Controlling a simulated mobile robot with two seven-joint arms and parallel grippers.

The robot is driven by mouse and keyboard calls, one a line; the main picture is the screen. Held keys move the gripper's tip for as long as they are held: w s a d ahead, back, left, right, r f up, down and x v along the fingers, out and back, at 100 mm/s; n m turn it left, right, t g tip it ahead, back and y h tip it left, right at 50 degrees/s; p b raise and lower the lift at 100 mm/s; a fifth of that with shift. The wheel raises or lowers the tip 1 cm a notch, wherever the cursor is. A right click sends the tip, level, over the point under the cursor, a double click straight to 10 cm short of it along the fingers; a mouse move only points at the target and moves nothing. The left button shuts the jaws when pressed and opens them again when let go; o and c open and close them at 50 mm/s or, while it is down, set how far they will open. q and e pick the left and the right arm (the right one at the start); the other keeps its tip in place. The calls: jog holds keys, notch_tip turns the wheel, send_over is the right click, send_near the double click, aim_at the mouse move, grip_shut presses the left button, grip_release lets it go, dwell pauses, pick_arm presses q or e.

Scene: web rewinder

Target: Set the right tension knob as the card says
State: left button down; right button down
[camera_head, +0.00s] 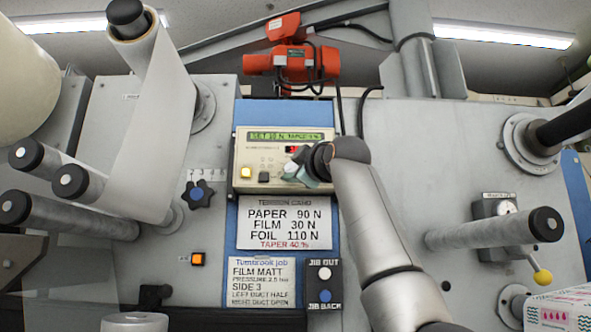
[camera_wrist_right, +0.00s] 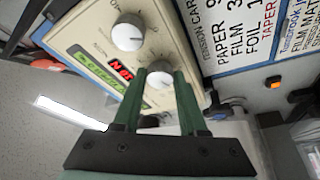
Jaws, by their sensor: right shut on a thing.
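The cream control box (camera_head: 243,143) has a green display and a small red readout. In the head view my right gripper (camera_head: 297,166) is at the lower right of its face and hides the knobs. In the right wrist view the gripper (camera_wrist_right: 160,84) is shut on a pale round knob (camera_wrist_right: 160,77), one finger on each side. A second pale knob (camera_wrist_right: 127,32) stands free beside it. The tension card (camera_head: 285,222) reads PAPER 90 N, FILM 30 N, FOIL 110 N, TAPER 40 %. The job card (camera_head: 262,282) reads FILM MATT. My left gripper is out of view.
Rollers (camera_head: 70,215) stick out at the left, and another roller (camera_head: 495,230) at the right.

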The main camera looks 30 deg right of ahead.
jog(key=shift+a+f+m, duration=0.1)
jog(key=shift+m, duration=0.2)
jog(key=shift+w+m+t+h, duration=0.1)
jog(key=shift+m+t+h, duration=0.3)
jog(key=shift+m, duration=0.7)
jog(key=shift+a+f+m+h, duration=0.1)
jog(key=shift+m+h, duration=0.65)
jog(key=shift+m, duration=0.7)
jog(key=shift+a+m+h, duration=0.1)
jog(key=shift+m+h, duration=0.65)
jog(key=shift+m, duration=0.7)
jog(key=shift+d, duration=0.1)
jog(key=shift+c, duration=2.2)
grip_release()
